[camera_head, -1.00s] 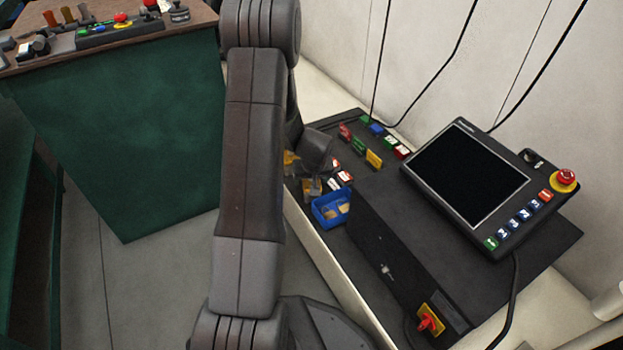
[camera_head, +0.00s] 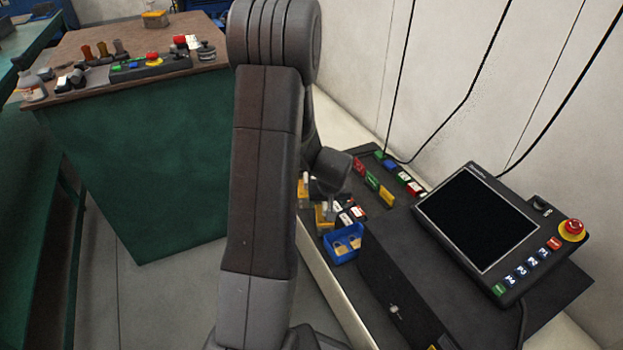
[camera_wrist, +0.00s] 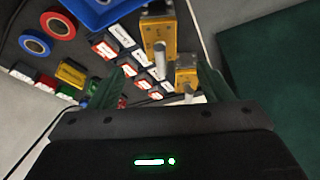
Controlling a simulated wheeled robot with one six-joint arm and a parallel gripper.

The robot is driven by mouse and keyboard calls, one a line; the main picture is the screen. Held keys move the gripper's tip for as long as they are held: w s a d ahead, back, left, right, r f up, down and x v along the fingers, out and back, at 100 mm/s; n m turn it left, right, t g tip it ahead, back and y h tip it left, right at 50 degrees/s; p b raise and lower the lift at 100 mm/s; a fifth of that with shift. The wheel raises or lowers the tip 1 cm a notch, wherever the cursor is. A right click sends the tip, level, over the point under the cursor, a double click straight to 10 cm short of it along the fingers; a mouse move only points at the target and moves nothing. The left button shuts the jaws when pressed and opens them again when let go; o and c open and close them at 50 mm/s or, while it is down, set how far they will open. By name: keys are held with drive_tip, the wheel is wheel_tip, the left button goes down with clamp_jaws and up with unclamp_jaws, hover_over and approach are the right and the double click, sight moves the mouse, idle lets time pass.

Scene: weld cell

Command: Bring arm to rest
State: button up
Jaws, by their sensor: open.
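My gripper (camera_wrist: 158,85) shows in the wrist view with its two green fingers spread apart and nothing clasped between them. In the head view my arm stands across the middle of the picture and hides part of the panel's left side. The fingertips are hidden there behind my arm.
A black touchscreen unit (camera_head: 478,220) with a red emergency button (camera_head: 572,229) stands at right. A green workbench (camera_head: 150,160) with a brown top holds control boxes and bottles. Floor lies clear between.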

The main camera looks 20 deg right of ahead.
sight(325, 208)
drive_tip(key=b+x, duration=0.5)
drive_tip(key=x, duration=0.7)
drive_tip(key=shift+w+f, duration=0.1)
drive_tip(key=shift+f, duration=0.3)
drive_tip(key=shift+r+p, duration=0.75)
drive_tip(key=shift+r, duration=0.85)
